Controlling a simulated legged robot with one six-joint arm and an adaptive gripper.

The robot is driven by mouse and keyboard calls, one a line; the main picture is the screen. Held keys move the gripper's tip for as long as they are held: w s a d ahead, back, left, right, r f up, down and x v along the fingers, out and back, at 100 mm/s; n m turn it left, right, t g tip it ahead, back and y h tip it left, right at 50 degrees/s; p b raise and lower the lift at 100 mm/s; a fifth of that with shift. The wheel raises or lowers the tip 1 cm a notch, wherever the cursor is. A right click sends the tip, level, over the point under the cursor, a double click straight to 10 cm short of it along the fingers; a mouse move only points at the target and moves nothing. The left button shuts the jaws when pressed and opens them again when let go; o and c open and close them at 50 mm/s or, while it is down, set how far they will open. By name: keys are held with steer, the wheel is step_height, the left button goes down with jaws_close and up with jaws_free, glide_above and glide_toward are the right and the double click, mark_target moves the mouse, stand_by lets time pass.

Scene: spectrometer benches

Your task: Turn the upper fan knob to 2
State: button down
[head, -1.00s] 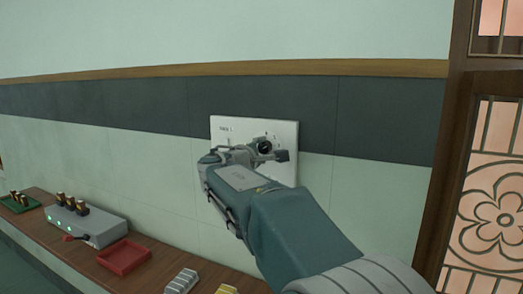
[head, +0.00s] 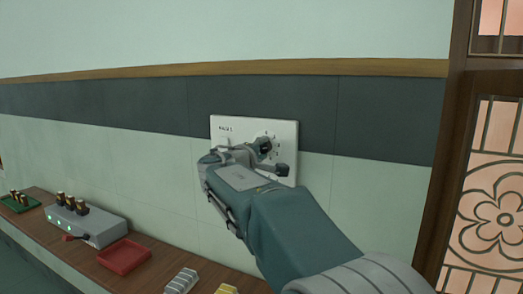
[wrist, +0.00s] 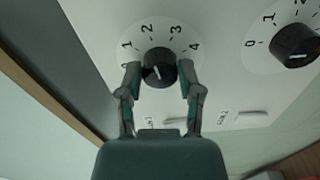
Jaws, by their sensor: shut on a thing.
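The upper fan knob (wrist: 160,68) is black and round, with a white mark on its face. Its printed numbers run from 0 to 4 in the wrist view. The mark slants slightly and seems to line up roughly with the 2. My gripper (wrist: 160,72) is shut on this knob, one finger on each side. In the head view my gripper (head: 273,158) is at the right half of the white wall panel (head: 290,129) and hides much of it. A second black knob (wrist: 296,45) with its own numbers sits to the right in the wrist view, clear of the fingers.
Pale rocker switches (wrist: 247,117) sit on the same panel. A wooden rail (head: 160,72) runs above it. Below, a bench holds a grey box (head: 88,224), a red tray (head: 124,255) and a green tray (head: 18,203). A wooden lattice door (head: 437,200) stands at the right.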

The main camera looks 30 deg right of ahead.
steer(key=shift+f, duration=0.3)
steer(key=shift+c, duration=1.3)
jaws_free()
steer(key=shift+r, duration=0.1)
steer(key=shift+s+a, duration=0.15)
steer(key=v, duration=1.1)
steer(key=shift+a, duration=0.3)
steer(key=shift+s, duration=0.15)
